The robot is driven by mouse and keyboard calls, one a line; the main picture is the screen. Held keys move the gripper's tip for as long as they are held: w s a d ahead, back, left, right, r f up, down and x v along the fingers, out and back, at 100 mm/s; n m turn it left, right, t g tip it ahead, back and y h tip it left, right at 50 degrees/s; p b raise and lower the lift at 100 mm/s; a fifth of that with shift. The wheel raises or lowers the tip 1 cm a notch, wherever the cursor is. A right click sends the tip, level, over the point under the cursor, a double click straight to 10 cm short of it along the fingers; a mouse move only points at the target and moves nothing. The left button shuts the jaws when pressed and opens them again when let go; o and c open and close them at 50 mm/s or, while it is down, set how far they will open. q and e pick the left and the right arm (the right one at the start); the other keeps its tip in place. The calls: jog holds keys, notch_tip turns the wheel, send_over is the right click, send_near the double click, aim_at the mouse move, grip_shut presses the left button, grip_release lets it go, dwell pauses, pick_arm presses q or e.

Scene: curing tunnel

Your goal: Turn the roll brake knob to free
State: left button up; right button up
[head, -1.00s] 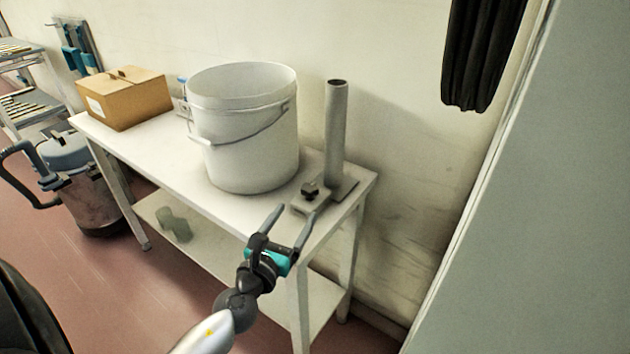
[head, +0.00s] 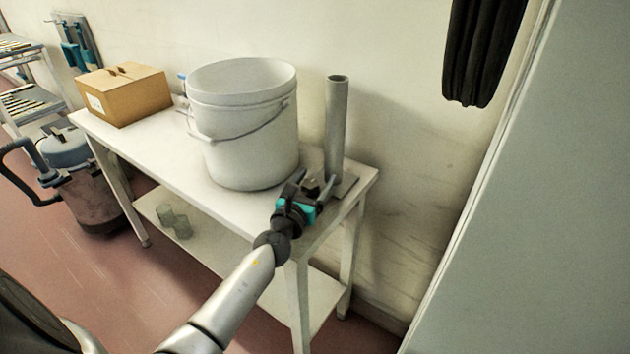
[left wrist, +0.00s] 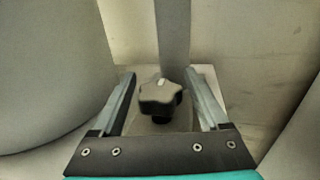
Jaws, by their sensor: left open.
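The roll brake knob (left wrist: 160,98) is a dark lobed knob with a pale mark on its top near the back. It stands on a plate at the foot of a grey upright tube (head: 336,125). In the head view the knob (head: 311,186) is partly hidden by my left gripper. My left gripper (head: 313,178) is open, with its fingers on either side of the knob. In the left wrist view the knob sits between the fingers of the gripper (left wrist: 160,84), with a gap on each side. My right gripper is not in view.
A white bucket (head: 243,135) with a wire handle stands close to the left of the gripper on the white table (head: 160,160). A cardboard box (head: 125,96) is at the far end. A wall is behind, and a grey panel (head: 540,200) is at right.

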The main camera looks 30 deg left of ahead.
pick_arm(q)
grip_shut()
dwell(0.7)
